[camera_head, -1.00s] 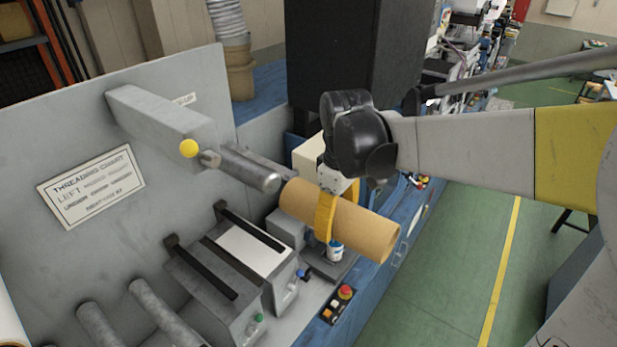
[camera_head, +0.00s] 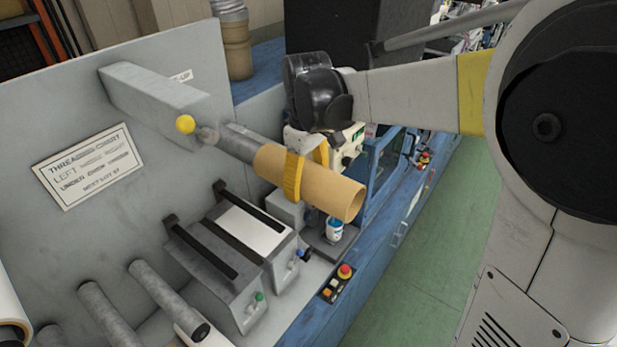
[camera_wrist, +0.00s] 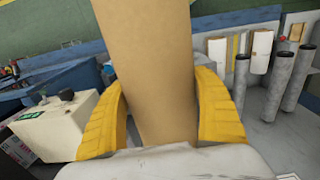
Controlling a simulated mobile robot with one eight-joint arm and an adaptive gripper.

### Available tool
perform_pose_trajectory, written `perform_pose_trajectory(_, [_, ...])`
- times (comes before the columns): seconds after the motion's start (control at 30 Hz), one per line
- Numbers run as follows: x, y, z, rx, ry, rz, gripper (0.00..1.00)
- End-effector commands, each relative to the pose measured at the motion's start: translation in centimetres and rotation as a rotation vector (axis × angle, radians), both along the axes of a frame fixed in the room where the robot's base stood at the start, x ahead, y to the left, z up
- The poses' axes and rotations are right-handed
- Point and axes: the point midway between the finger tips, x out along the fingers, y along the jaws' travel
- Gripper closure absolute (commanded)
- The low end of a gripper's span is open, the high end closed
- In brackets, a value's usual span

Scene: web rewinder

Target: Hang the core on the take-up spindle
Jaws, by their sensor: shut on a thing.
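The core (camera_head: 326,190) is a brown cardboard tube. My gripper (camera_head: 302,178) is shut on it, with the yellow fingers around its middle; in the wrist view the core (camera_wrist: 146,70) stands between both fingers. The take-up spindle (camera_head: 238,142) is a grey bar sticking out from the machine panel. The core's left end covers the spindle's free end and the two look in line. The spindle seems to be inside the core, though how far is hidden. The core's right end is open and faces the viewer.
Below are grey blocks with black bars (camera_head: 200,250) and grey rollers (camera_head: 168,298). A control box with a red button (camera_head: 344,271) is at the front edge. Green floor is free at right.

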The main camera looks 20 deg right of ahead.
Motion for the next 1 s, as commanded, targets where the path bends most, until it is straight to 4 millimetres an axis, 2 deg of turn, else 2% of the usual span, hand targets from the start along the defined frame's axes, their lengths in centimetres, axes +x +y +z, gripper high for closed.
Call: perform_pose_trajectory(1.0, [6.4, 4.6, 0.0, 0.000, 0.000, 0.000, 0.64])
